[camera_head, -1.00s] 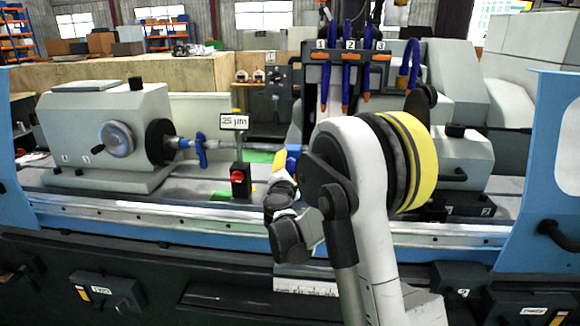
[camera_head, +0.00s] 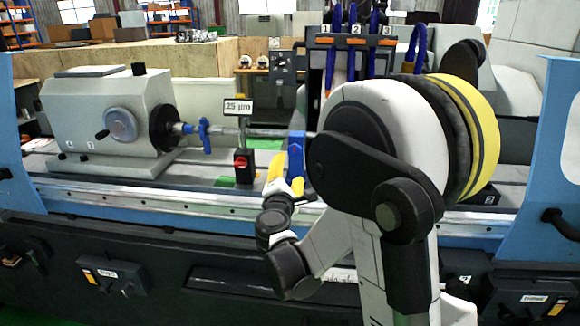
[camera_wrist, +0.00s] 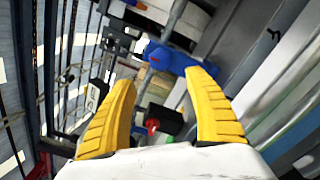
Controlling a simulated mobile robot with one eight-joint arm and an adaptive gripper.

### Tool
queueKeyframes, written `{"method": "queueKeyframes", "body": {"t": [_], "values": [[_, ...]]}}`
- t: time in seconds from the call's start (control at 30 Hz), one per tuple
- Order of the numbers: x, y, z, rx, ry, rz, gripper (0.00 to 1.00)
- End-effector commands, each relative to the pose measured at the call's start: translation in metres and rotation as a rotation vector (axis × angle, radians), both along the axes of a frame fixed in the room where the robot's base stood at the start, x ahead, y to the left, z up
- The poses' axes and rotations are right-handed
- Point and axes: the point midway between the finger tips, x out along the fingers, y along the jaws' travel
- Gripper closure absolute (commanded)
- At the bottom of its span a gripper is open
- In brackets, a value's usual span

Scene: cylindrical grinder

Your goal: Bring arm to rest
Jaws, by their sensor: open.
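My gripper (camera_head: 285,180) is in front of the grinder bed, right of the red-buttoned box. In the wrist view its two yellow fingers (camera_wrist: 160,110) stand wide apart with nothing between them. Just beyond the fingertips is a blue steady-like part (camera_wrist: 172,60) on the bar; in the head view this blue part (camera_head: 296,155) is right behind my gripper. I cannot tell whether they touch. My arm's large joint, white with a yellow ring, hides the right part of the machine in the head view.
The workhead (camera_head: 105,120) stands at left, with a thin workpiece bar (camera_head: 235,131) running right. The gauge sign (camera_head: 238,107) and the black box with a red button (camera_head: 242,165) stand close left of my gripper. Blue hoses (camera_head: 350,45) hang above.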

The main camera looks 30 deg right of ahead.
Motion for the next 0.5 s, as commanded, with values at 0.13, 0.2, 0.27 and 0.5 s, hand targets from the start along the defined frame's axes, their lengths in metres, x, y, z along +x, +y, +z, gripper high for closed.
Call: {"method": "queueKeyframes", "body": {"t": [0.13,0.2,0.27,0.5], "values": [[0.0,0.0,0.0,0.0,0.0,0.0,0.38],[0.0001,0.0,-0.0001,0.0,0.0,0.0,0.38],[0.0002,0.0,-0.0001,0.0,0.0,0.0,0.38],[-0.0039,-0.0013,0.0022,0.04,-0.007,-0.006,0.38]]}}
